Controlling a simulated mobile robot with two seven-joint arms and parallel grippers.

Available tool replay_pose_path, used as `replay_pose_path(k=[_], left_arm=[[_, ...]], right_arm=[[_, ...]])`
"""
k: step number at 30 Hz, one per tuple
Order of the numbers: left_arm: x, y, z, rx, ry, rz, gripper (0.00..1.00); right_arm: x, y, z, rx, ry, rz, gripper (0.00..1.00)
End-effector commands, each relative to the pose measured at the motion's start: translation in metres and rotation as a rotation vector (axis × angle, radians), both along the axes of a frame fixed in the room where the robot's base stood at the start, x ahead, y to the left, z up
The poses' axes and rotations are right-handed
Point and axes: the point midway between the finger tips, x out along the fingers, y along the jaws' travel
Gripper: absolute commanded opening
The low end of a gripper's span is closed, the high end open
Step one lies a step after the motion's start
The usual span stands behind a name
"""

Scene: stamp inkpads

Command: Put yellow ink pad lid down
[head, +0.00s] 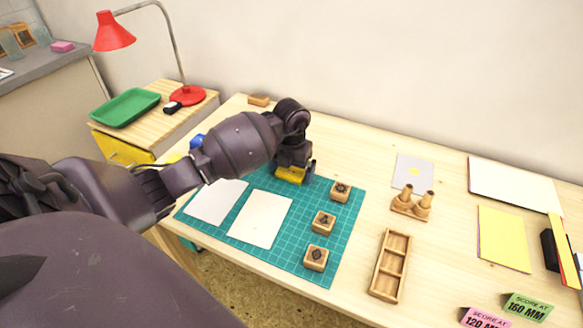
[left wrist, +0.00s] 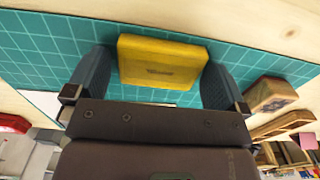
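The yellow ink pad lid (head: 290,174) is a flat yellow block under my left gripper (head: 294,168), over the far part of the green cutting mat (head: 340,222). In the left wrist view the lid (left wrist: 162,62) shows a small dark label and sits between the two fingers of my left gripper (left wrist: 160,75). Whether the lid touches the mat is hard to tell. A yellow patch (head: 174,158) and a blue object (head: 197,141) show partly behind my left arm. My right gripper is not in view.
Wooden stamps (head: 323,222) stand along the mat's right side. White sheets (head: 260,219) lie on its left half. A wooden tray (head: 377,282) and a stamp holder (head: 412,205) are further right. The table between mat and holder is clear.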

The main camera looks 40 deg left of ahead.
Motion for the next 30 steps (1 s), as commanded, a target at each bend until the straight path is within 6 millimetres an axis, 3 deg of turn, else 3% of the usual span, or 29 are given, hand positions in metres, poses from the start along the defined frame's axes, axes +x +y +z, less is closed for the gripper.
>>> replay_pose_path(k=[8, 21, 30], left_arm=[[0.001, 0.000, 0.008, -0.001, -0.003, 0.000, 1.00], [0.001, 0.000, 0.088, 0.001, -0.009, -0.002, 1.00], [0.000, 0.000, 0.120, 0.001, -0.003, -0.001, 1.00]], right_arm=[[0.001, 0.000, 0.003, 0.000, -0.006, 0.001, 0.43], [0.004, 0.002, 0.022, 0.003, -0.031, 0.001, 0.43], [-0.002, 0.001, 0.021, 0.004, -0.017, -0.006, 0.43]])
